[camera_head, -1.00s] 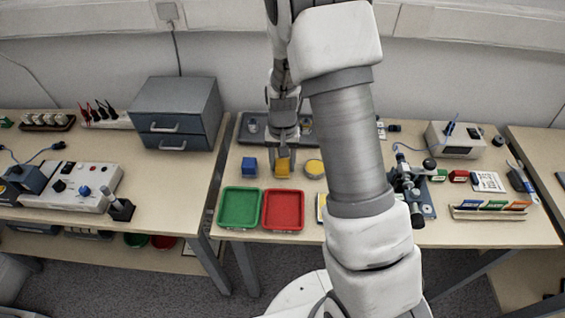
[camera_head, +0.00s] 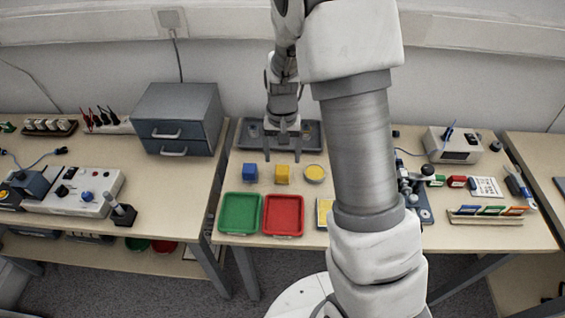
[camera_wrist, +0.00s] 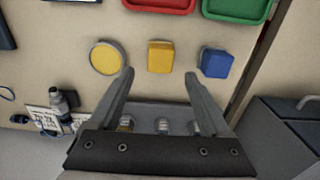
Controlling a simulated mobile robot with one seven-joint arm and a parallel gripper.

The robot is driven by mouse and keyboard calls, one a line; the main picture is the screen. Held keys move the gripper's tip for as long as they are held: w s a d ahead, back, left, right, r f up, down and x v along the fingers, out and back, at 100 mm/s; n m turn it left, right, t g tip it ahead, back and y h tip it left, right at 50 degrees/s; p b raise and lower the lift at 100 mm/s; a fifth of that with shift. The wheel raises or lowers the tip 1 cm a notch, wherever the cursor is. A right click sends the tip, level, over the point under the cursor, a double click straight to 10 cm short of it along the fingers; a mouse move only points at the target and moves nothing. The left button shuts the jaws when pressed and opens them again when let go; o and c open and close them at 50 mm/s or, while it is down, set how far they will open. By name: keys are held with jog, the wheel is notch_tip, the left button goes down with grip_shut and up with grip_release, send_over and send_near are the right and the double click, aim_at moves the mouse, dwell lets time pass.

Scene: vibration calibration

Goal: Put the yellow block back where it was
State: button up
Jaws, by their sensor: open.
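The yellow block (camera_head: 282,174) stands upright on the table between a blue block (camera_head: 250,172) and a round yellow disc (camera_head: 314,173). In the wrist view the yellow block (camera_wrist: 160,57) lies beyond my fingertips, near the middle of the gap, with nothing touching it. My gripper (camera_head: 283,157) is open and empty, just behind and above the block; its two spread fingers also show in the wrist view (camera_wrist: 158,88). A grey tray (camera_head: 247,137) lies behind the block, partly hidden by my gripper, with small metallic pieces in it.
A green tray (camera_head: 240,213) and a red tray (camera_head: 283,215) lie in front of the blocks. A grey drawer cabinet (camera_head: 178,118) stands to the left. A microscope-like device (camera_head: 410,185) stands to the right, beyond my arm.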

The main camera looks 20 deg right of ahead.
aim_at(282, 167)
jog(key=s+r+n+t, duration=0.1)
jog(key=s+r, duration=0.3)
jog(key=r, duration=0.5)
jog(key=s+r+t, duration=0.1)
jog(key=s+r, duration=0.3)
jog(key=r, duration=0.6)
jog(key=s+r+n+t, duration=0.1)
jog(key=s+r, duration=0.2)
jog(key=s, duration=0.3)
jog(key=s+r+n+t, duration=0.1)
jog(key=s+r+t, duration=0.1)
jog(key=s, duration=0.5)
jog(key=shift+r+n+t+p, duration=0.3)
jog(key=shift+r+p, duration=0.15)
jog(key=shift+r, duration=0.05)
jog(key=shift+a, duration=0.1)
notch_tip(282, 167, up, 9)
jog(key=p, duration=0.8)
jog(key=shift+p, duration=0.4)
